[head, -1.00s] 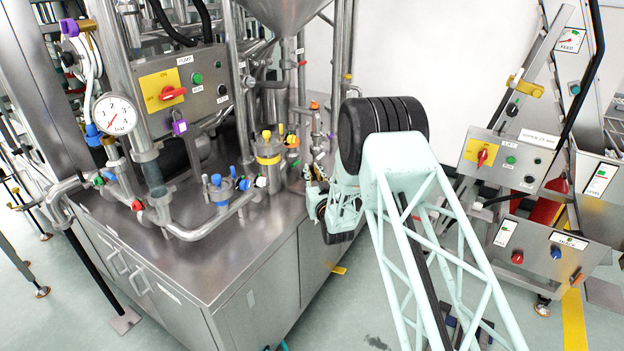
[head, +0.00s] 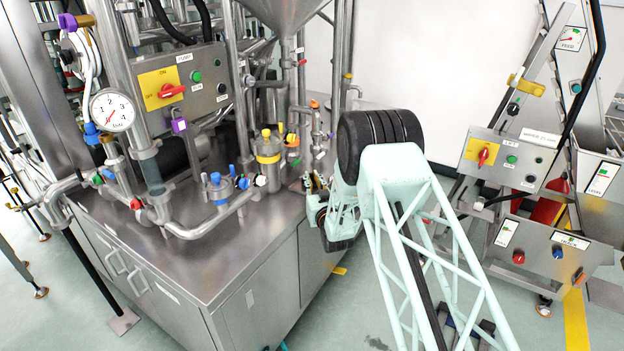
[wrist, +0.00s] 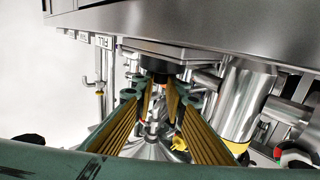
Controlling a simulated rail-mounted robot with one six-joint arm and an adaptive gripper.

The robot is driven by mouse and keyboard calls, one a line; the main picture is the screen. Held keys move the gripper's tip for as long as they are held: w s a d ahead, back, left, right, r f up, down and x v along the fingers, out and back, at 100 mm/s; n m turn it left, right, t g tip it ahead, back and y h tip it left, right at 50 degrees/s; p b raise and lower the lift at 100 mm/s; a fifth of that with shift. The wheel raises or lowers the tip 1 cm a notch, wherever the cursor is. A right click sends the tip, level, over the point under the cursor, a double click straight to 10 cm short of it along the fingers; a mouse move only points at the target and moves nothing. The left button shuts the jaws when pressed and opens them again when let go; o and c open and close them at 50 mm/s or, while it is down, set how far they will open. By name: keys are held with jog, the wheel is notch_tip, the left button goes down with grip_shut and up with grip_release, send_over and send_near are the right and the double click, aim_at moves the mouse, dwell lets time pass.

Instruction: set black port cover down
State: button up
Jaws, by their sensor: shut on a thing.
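In the wrist view, a small dark piece (wrist: 164,77), which looks like the black port cover, sits between my fingertips. My gripper (wrist: 160,94) is shut on it, its ribbed gold pads on either side. The wrist picture appears upside down, with the steel bench top (wrist: 220,48) close beyond the piece. Whether the piece touches the bench cannot be told. In the head view, my gripper (head: 313,184) is at the right edge of the bench top (head: 200,262), partly hidden by my arm, and the cover cannot be made out there.
A steel canister with a yellow band (head: 267,158) and blue-topped valves (head: 217,186) stand left of my gripper. A hopper (head: 285,12) and vertical pipes rise behind. A control panel (head: 510,158) stands to the right. The front of the bench top is clear.

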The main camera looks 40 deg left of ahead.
jog(key=shift+f, duration=0.1)
jog(key=o, duration=0.7)
jog(key=shift+o, duration=0.2)
jog(key=shift+r, duration=0.2)
jog(key=shift+r+p, duration=0.15)
jog(key=shift+p, duration=0.15)
jog(key=shift+d, duration=0.1)
jog(key=p+v, duration=0.1)
jog(key=v, duration=1)
jog(key=shift+s+d+p, duration=0.25)
jog(key=shift+d+p, duration=0.05)
jog(key=shift+p, duration=0.05)
jog(key=shift+w, duration=0.1)
